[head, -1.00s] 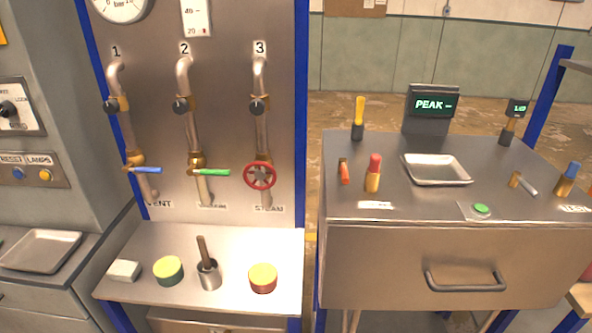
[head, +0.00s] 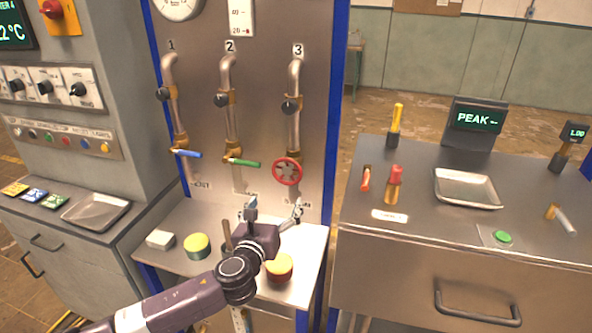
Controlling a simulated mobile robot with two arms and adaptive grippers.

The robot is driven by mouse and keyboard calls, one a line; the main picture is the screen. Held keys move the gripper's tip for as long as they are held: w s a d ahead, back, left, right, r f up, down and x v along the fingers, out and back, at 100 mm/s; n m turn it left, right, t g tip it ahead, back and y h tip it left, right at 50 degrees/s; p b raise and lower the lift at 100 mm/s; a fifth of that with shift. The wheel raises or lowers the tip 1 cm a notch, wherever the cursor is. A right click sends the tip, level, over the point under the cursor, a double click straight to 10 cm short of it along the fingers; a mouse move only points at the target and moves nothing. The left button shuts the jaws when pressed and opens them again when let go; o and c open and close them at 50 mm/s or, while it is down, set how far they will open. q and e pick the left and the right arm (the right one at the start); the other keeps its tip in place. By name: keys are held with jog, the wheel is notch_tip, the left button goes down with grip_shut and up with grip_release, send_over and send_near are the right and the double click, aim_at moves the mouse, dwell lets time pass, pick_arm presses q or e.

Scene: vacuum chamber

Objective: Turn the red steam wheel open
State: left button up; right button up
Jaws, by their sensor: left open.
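The red steam wheel (head: 287,171) is mounted on pipe 3, low on the steel panel (head: 262,130). It is round with spokes and nothing touches it. My left gripper (head: 274,210) is open and empty, below the wheel and in front of the panel's lower part. Its arm comes in from the lower left and hides part of the shelf and the label under the wheel. My right gripper does not show.
A blue lever (head: 186,153) and a green lever (head: 243,162) sit left of the wheel. A steel bench (head: 420,215) stands to the right.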

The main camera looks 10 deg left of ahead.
aim_at(287, 172)
pick_arm(q)
jog(key=shift+w+d+r+m+t+h+p, duration=0.15)
jog(key=shift+w+r+m, duration=0.65)
jog(key=shift+w, duration=0.9)
jog(key=shift+w+d+r+m+t+h+p, duration=0.1)
jog(key=shift+w+r+m+t+p, duration=0.2)
jog(key=shift+w+r+m, duration=0.9)
jog(key=shift+w+d+r+m+t+h+p, duration=0.15)
jog(key=shift+w+m, duration=0.25)
jog(key=shift+w, duration=1.75)
jog(key=shift+a, duration=0.1)
jog(key=c, duration=1.2)
